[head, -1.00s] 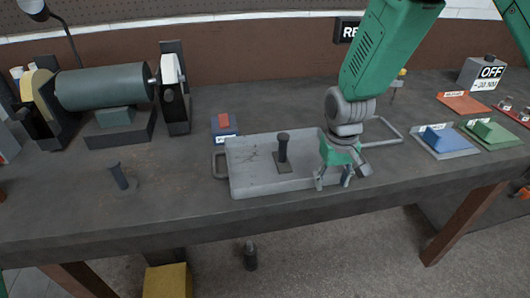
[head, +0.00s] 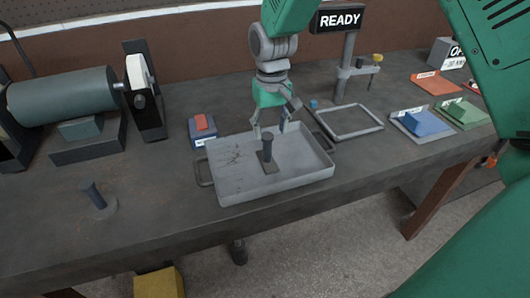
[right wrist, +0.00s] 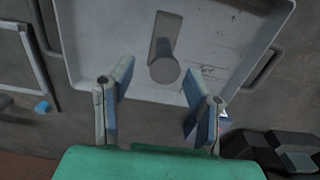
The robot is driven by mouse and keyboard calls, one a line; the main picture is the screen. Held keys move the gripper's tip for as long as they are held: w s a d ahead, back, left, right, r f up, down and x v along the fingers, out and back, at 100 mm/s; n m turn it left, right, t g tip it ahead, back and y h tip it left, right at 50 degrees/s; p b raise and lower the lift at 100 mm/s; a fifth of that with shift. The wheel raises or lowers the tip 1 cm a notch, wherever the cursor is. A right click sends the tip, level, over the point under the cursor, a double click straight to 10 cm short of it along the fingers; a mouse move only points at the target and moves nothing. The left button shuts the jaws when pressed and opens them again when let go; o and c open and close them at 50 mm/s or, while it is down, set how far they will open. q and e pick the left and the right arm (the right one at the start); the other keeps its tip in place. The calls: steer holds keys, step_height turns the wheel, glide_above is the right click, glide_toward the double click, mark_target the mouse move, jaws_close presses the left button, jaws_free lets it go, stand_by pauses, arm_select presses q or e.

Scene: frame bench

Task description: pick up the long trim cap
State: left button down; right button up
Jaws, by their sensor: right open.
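A dark upright post on a flat rectangular base (head: 267,148) stands in the shallow grey tray (head: 305,166); it may be the long trim cap, but no label shows. In the right wrist view this post (right wrist: 165,68) is seen from above, just beyond the fingertips and roughly midway between them. A similar dark peg on a round base (head: 93,194) stands on the bench at left. My right gripper (head: 270,130) is open and empty, above the far part of the tray behind the post. It also shows in the right wrist view (right wrist: 157,88). My left gripper is not in view.
A grinder-like machine (head: 65,95) stands at left. A red-and-blue block (head: 203,130) sits behind the tray. Bare bench lies left of the tray.

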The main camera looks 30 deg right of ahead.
mark_target(269, 136)
step_height(269, 136, down, 2)
steer(key=shift+w+f, duration=0.1)
steer(key=shift+f, duration=0.15)
steer(key=shift+a+f, duration=0.15)
steer(key=shift+f, duration=0.35)
steer(key=f, duration=0.3)
steer(key=shift+w+a+f, duration=0.2)
steer(key=shift+a+f, duration=0.05)
steer(key=shift+a, duration=0.05)
steer(key=shift+w+d+f+p, duration=0.15)
steer(key=shift+f+p, duration=0.15)
steer(key=shift+f, duration=0.15)
steer(key=shift+d, duration=0.15)
jaws_close()
